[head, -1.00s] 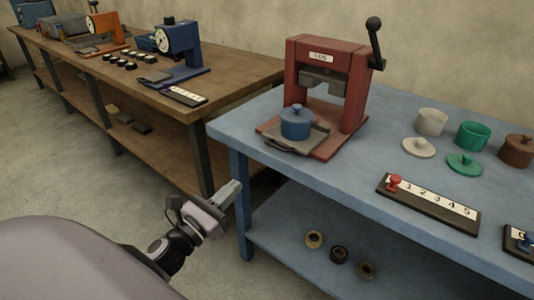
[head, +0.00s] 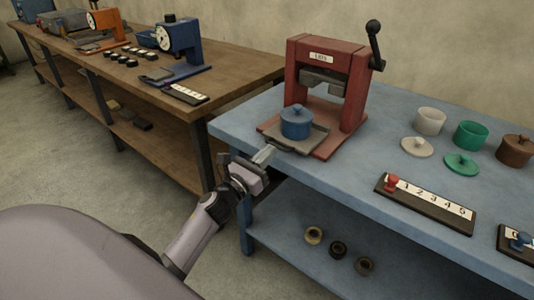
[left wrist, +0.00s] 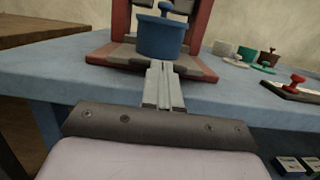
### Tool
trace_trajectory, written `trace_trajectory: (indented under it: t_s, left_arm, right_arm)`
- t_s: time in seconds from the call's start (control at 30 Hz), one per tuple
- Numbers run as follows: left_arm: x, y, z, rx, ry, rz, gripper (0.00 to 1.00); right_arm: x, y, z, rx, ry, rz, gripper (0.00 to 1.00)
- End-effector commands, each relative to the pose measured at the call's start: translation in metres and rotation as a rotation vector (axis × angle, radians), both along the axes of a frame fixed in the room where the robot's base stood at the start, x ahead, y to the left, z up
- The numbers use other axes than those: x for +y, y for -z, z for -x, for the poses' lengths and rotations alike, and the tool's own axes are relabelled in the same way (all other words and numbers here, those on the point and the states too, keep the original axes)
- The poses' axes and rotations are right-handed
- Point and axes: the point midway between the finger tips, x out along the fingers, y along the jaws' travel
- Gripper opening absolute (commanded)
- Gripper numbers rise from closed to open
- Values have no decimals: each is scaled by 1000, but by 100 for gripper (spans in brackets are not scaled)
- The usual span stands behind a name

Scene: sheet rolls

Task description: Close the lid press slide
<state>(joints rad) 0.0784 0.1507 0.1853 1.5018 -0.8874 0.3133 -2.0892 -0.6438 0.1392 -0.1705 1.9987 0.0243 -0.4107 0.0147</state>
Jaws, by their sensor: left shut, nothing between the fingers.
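The red lid press (head: 356,92) stands at the back left of the blue table, with a black-knobbed lever on its right. Its grey slide (head: 313,138) is pulled out toward me on the red base. A blue lidded pot (head: 296,122) sits on the slide; it also shows in the left wrist view (left wrist: 162,38). My left gripper (head: 265,154) is shut and empty at the table's front left edge, close to the slide's front. In the left wrist view its fingertips (left wrist: 160,68) point at the slide below the pot; contact cannot be told. My right gripper is not in view.
On the blue table (head: 345,171) to the right are a white pot (head: 430,121), a green pot (head: 470,134), a brown pot (head: 515,149), loose lids and a numbered board (head: 425,208). A wooden bench (head: 240,69) stands at the left.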

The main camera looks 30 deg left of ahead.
Motion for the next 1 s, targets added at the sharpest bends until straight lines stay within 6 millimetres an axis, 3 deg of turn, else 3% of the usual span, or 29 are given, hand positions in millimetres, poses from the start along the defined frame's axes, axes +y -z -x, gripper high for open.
trace_trajectory:
  t_s: [0.37,0.67,1.0]
  left_arm:
    - [0,1,-2,0,1,0,0]
    - [-3,3,-35,-1,2,0,0]
    - [-3,0,-40,1,0,-1,0]
  right_arm:
    - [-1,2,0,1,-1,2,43]
    - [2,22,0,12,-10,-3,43]
    - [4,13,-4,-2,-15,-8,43]
